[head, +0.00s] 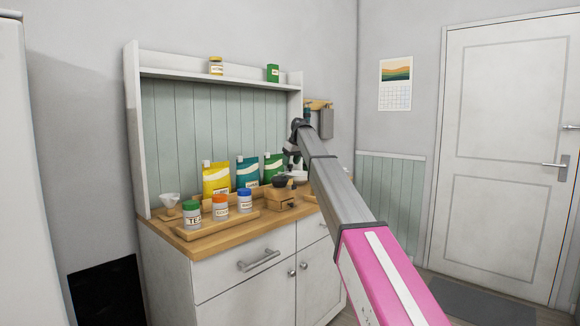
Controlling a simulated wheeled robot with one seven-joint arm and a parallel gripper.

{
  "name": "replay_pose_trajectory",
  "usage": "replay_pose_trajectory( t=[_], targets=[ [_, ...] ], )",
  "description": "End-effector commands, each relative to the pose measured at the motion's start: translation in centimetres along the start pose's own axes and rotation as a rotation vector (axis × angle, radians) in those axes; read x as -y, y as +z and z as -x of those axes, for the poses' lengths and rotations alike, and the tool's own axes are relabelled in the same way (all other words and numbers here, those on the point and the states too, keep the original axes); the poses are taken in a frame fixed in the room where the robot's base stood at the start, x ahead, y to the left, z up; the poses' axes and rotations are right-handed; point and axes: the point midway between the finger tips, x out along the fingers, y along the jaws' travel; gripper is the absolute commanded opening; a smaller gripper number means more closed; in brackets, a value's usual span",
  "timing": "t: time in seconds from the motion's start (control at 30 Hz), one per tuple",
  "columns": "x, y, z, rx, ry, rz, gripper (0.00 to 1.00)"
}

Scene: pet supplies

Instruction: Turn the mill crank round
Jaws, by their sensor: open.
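The mill (281,195) is a small wooden box with a dark top. It stands on the wooden counter toward its right end. Its crank is too small to make out, and it may be partly hidden by my arm. My gripper (291,160) is at the far end of my arm, above and just behind the mill's top in the picture. It is small and dark here, open, with nothing seen in it. I cannot tell whether it touches the mill.
Jars with green, orange and blue lids stand on a wooden tray (236,226) left of the mill. Yellow, teal and green pouches (247,172) stand behind. A white funnel-like cup (169,201) is at the left. A shelf (190,74) runs above the counter (193,248).

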Motion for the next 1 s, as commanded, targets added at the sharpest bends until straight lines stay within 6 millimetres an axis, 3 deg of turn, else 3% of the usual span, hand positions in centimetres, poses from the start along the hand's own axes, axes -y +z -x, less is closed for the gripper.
replay_pose_trajectory(
  t=[0.17, 0.47, 0.63, 1.0],
  targets=[
    [0.0, 0.0, -2.0, 0.001, 0.000, 0.000, 0.56],
    [0.0, 0.0, -2.3, 0.000, 0.000, 0.000, 0.56],
    [0.0, 0.0, -2.3, 0.000, 0.000, 0.000, 0.01],
    [0.0, 0.3, -2.1, 0.000, 0.016, -0.040, 0.00]
  ],
)
